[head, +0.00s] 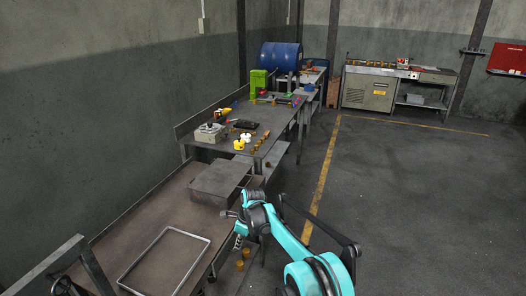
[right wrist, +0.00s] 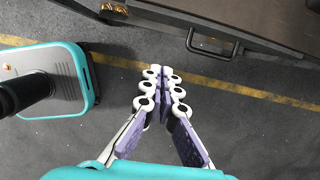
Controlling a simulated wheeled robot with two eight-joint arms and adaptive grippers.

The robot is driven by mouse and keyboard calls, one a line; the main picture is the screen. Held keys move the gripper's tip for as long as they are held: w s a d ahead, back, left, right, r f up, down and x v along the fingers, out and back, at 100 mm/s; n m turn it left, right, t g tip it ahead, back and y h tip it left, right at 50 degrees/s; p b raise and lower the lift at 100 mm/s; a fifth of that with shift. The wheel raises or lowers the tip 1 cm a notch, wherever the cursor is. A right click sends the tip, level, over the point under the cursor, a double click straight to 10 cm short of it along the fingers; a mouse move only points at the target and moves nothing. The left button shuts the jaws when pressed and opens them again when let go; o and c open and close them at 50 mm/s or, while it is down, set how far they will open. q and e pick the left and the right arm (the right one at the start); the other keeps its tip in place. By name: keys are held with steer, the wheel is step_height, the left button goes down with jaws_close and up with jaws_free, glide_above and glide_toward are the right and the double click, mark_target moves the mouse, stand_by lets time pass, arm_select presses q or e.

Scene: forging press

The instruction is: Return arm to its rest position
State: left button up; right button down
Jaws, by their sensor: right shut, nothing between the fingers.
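The floor lies behind the fingers. My left gripper does not show in either view.
A grey metal box (head: 215,183) and a rectangular frame (head: 165,262) lie on the bench. A farther table (head: 200,152) holds several small items. A blue drum (head: 281,56) stands behind. A dark handle (right wrist: 214,45) shows in the right wrist view. The floor (head: 410,190) at right is clear.

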steer(key=s+d+r+n+t, duration=0.2)
steer(key=s+d+r+n, duration=0.35)
steer(key=d+r, duration=0.35)
steer(key=s+d+r+n+t, duration=0.1)
steer(key=s+d+r+n, duration=0.3)
steer(key=s+d+r, duration=0.4)
steer(key=s+d+f+n+t+h, duration=0.1)
steer(key=s+d+n, duration=0.5)
steer(key=s, duration=0.4)
steer(key=s+d+f+n+t+h, duration=0.1)
steer(key=s+d+n, duration=0.4)
steer(key=s, duration=0.6)
steer(key=shift+s+d+f+n+t+h, duration=0.2)
steer(key=shift+d+f+n+t+h, duration=0.3)
steer(key=shift+d, duration=0.55)
steer(key=shift+r, duration=0.15)
